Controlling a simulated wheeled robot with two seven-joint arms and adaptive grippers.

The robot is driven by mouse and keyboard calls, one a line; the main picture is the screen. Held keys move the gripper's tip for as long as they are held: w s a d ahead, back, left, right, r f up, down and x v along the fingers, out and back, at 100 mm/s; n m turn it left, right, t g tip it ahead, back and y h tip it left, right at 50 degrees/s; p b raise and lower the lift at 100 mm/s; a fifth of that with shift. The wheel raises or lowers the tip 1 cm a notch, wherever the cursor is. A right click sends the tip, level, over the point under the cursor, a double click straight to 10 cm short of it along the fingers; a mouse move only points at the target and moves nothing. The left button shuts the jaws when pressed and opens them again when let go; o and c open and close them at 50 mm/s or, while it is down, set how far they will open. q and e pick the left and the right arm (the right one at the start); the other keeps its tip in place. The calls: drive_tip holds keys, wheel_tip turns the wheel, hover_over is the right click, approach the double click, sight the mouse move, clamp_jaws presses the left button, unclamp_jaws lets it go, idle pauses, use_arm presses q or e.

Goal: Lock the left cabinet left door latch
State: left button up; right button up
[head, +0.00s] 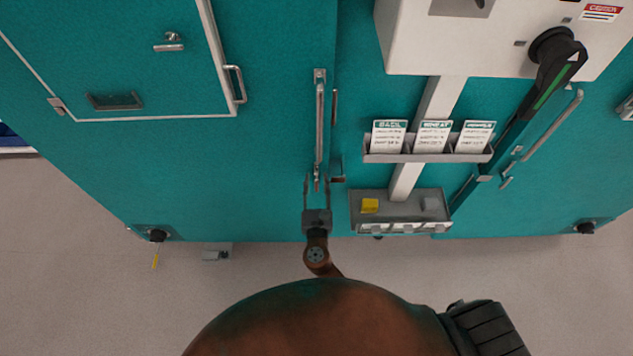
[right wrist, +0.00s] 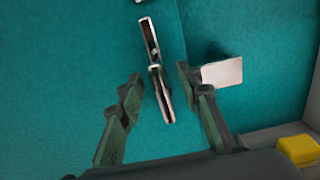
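The teal left cabinet (head: 265,140) fills the left of the head view. Its left door carries a long upright metal latch handle (head: 319,125) near the door's right edge. The handle's lower end also shows in the right wrist view (right wrist: 160,92), hanging nearly upright, slightly tilted. My right gripper (head: 318,182) is open just below the handle, with a finger on each side of the lower end. In the right wrist view, the fingers (right wrist: 155,95) stand apart with gaps to the metal, so they are not closed on it. My left gripper is not in view.
A small metal bracket (head: 338,175) sticks out right beside the right gripper. Further right are a card rack (head: 415,158), a grey tray (head: 385,222) with a yellow block (head: 370,206), and a large black lever (head: 550,80).

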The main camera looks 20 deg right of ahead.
clamp_jaws()
idle(0.6)
